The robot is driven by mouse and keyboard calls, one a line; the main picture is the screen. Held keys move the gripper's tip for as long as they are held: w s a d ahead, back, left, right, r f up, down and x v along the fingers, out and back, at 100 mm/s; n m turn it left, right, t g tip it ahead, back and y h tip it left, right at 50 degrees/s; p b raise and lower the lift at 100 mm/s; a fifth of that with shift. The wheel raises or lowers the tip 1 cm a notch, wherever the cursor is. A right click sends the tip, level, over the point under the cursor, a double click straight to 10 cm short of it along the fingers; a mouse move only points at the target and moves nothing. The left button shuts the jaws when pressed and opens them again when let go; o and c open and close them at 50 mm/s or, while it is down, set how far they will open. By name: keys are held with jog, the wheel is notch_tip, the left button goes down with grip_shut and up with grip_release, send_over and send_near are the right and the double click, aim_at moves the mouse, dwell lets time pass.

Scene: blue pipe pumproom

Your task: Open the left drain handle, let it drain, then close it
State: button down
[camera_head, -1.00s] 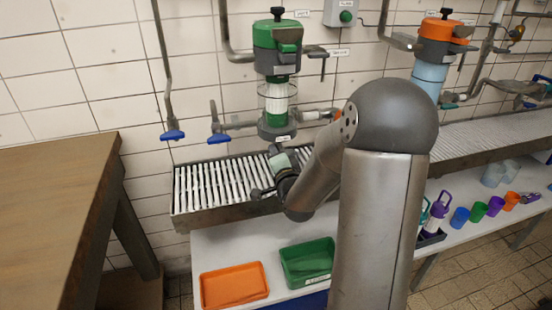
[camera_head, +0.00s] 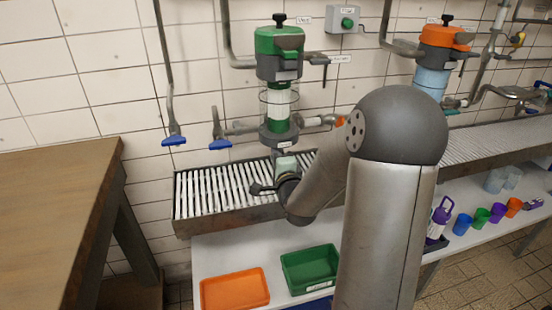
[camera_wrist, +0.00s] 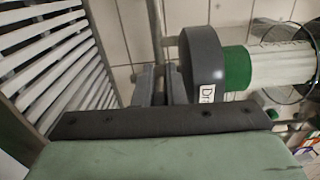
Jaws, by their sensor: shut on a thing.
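The green-topped filter unit (camera_head: 279,55) hangs on the wall in the head view, with a clear sleeve and a dark base (camera_head: 279,133). In the wrist view the dark base (camera_wrist: 204,62) carries a label starting "Dr", partly cut off. My gripper (camera_head: 282,153) is just under this base, above the slatted rack. In the wrist view, my gripper (camera_wrist: 160,85) shows two grey fingers beside the base, closed around a thin dark part, which appears to be the left drain handle. The handle is mostly hidden by the fingers, and its angle cannot be told. No flowing liquid can be made out.
The slatted rack (camera_head: 210,192) runs below the units. Two blue-handled valves (camera_head: 174,141) hang at left. An orange-topped unit (camera_head: 444,37) is at right. Orange (camera_head: 235,289) and green (camera_head: 309,270) trays sit on the shelf below. A wooden table (camera_head: 55,195) stands at left.

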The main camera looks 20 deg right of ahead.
jog(key=shift+r, duration=0.1)
jog(key=c, duration=1.5)
grip_release()
jog(key=shift+w, duration=0.1)
